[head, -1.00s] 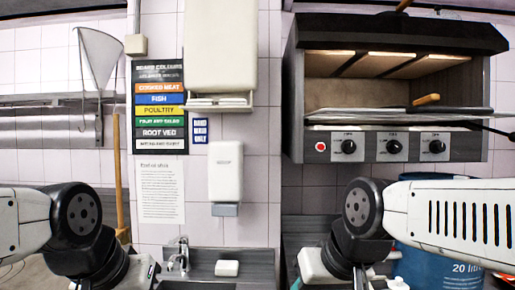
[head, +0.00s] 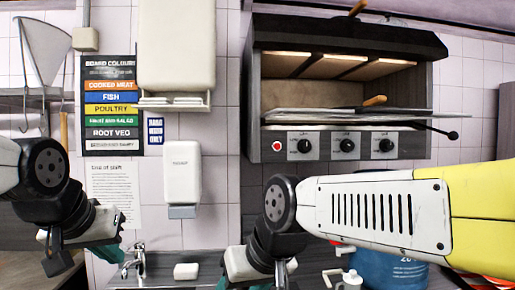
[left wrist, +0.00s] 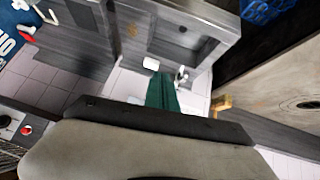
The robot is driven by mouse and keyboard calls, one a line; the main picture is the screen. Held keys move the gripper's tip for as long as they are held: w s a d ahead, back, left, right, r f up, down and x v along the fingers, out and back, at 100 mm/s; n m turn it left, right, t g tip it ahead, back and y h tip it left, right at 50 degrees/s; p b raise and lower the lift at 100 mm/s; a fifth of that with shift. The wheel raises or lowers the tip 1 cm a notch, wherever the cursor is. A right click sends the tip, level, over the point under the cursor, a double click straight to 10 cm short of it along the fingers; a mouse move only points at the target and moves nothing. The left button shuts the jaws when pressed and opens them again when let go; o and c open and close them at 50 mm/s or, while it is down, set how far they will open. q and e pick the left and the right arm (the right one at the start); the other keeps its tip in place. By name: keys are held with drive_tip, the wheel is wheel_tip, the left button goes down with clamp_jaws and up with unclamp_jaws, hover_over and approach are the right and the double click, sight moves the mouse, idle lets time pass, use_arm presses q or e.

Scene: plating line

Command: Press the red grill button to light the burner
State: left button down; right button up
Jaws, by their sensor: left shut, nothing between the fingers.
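The red grill button (head: 277,146) is at the left end of the control panel under the grill (head: 345,100), left of several black knobs. It also shows in the left wrist view (left wrist: 27,129), near the lower left edge. My left gripper (head: 108,251) is shut and empty, low at the left, well left of and below the button, not touching it. Its teal fingers (left wrist: 162,93) show in the left wrist view, pointing toward the sink. My right gripper (head: 284,272) is low in the middle, below the grill; its fingers are mostly hidden, so their opening is unclear.
A tap (head: 134,262) and a white soap bar (head: 186,271) are at the sink between my arms. A soap dispenser (head: 182,175) hangs on the wall. A long dark handle (head: 440,130) sticks out from the grill.

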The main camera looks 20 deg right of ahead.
sight(277, 146)
use_arm(q)
drive_tip(key=w+d+r+m+h, duration=0.1)
drive_tip(key=w+d+r, duration=0.2)
drive_tip(key=d, duration=0.4)
drive_tip(key=w+d+r+m+t+h, duration=0.1)
drive_tip(key=w+d+r+h, duration=0.1)
drive_tip(key=w+d+r, duration=0.35)
drive_tip(key=w+d+r+m+h, duration=0.1)
drive_tip(key=w+d, duration=0.1)
drive_tip(key=d, duration=0.6)
drive_tip(key=d+r+h, duration=0.2)
drive_tip(key=d+r, duration=0.2)
drive_tip(key=d, duration=0.6)
drive_tip(key=d+r+h, duration=0.3)
drive_tip(key=d+r, duration=0.1)
drive_tip(key=d, duration=0.7)
drive_tip(key=shift+w+r+m+g, duration=0.25)
drive_tip(key=shift+w+m+g, duration=0.05)
drive_tip(key=shift+w+m, duration=0.1)
drive_tip(key=shift+w+d, duration=0.35)
drive_tip(key=shift+w, duration=1.05)
drive_tip(key=shift+w+d, duration=0.3)
drive_tip(key=shift+w, duration=1.15)
drive_tip(key=shift+w+d, duration=0.35)
drive_tip(key=shift+w, duration=1.05)
drive_tip(key=shift+w, duration=0.15)
drive_tip(key=shift+w+d, duration=0.1)
drive_tip(key=shift+w, duration=0.15)
